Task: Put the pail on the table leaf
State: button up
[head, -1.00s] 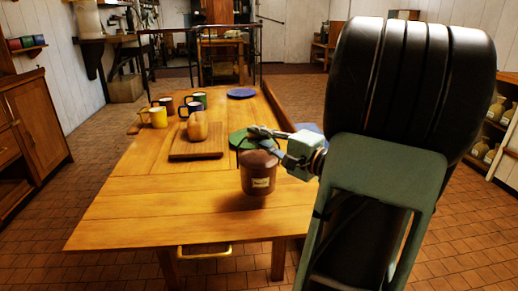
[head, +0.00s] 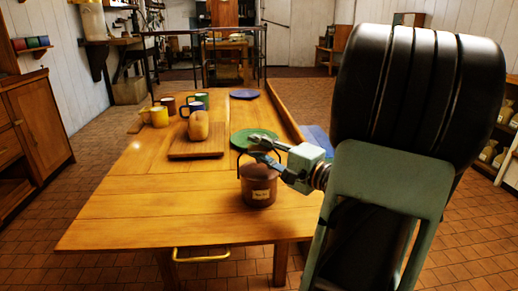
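The pail (head: 258,190) is a small brown pot with a pale label and a thin arched handle. It stands upright over the near right part of the table leaf (head: 150,215) and seems to rest on the boards. My gripper (head: 256,149) is at the top of the pail, reaching in from the right. Its two fingers look spread apart around the upright handle, with a gap between their tips. The fingers hide part of the handle, and any contact with it is too small to make out.
A green plate (head: 254,138) lies just behind the pail. A loaf (head: 198,126) sits on a cutting board (head: 180,154), with several mugs behind it. A blue plate (head: 244,94) lies at the far end. The leaf's left side is clear.

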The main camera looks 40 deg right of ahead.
jog(key=shift+o, duration=0.4)
jog(key=shift+r, duration=0.25)
jog(key=s+d+p, duration=0.1)
jog(key=s+p, duration=0.1)
jog(key=s, duration=1)
jog(key=shift+d, duration=0.35)
jog(key=shift+f, duration=0.1)
